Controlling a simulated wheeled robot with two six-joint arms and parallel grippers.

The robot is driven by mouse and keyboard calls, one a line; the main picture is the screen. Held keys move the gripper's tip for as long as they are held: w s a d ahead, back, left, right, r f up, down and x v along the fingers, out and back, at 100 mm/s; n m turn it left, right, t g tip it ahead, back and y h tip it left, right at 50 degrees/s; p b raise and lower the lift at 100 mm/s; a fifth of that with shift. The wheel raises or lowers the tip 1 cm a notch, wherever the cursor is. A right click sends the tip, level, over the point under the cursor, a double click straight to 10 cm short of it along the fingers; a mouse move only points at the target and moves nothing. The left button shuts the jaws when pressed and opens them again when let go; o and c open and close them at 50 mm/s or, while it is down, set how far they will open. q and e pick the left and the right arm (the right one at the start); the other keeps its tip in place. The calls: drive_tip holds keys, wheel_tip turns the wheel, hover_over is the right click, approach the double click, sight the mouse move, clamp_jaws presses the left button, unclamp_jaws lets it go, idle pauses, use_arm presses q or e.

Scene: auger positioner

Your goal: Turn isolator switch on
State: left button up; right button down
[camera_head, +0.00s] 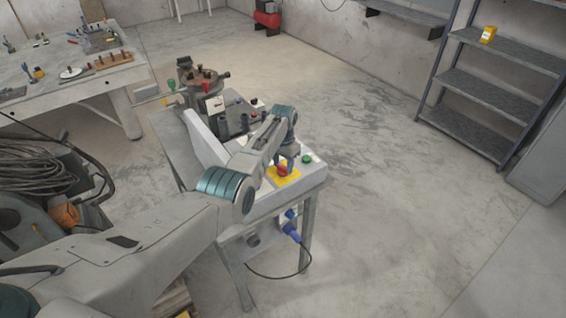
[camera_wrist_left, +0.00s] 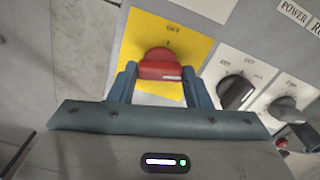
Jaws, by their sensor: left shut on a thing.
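In the head view the red knob (camera_head: 283,170) and yellow plate (camera_head: 287,179) sit on top of the pale control box at the end of the machine. My left gripper (camera_wrist_left: 160,84) is shut on the red knob, one finger on each side of it. In the head view my left gripper (camera_head: 283,163) is over the knob and partly hides it. My right gripper is in neither view.
Black rotary knobs (camera_wrist_left: 234,92) sit right of the yellow plate. A green button (camera_head: 307,158) is on the same box. Blue plugs (camera_head: 291,229) with a hanging cable are below it. A workbench (camera_head: 60,85) stands back left, shelving (camera_head: 490,85) at right. The floor between is clear.

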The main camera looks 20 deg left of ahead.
sight(283, 166)
use_arm(q)
drive_tip(key=shift+w+r+m, duration=0.1)
drive_tip(key=shift+m, duration=1.3)
drive_tip(key=o, duration=1)
wheel_tip(283, 166, up, 11)
drive_tip(key=b, duration=0.1)
drive_tip(key=shift+b, duration=0.4)
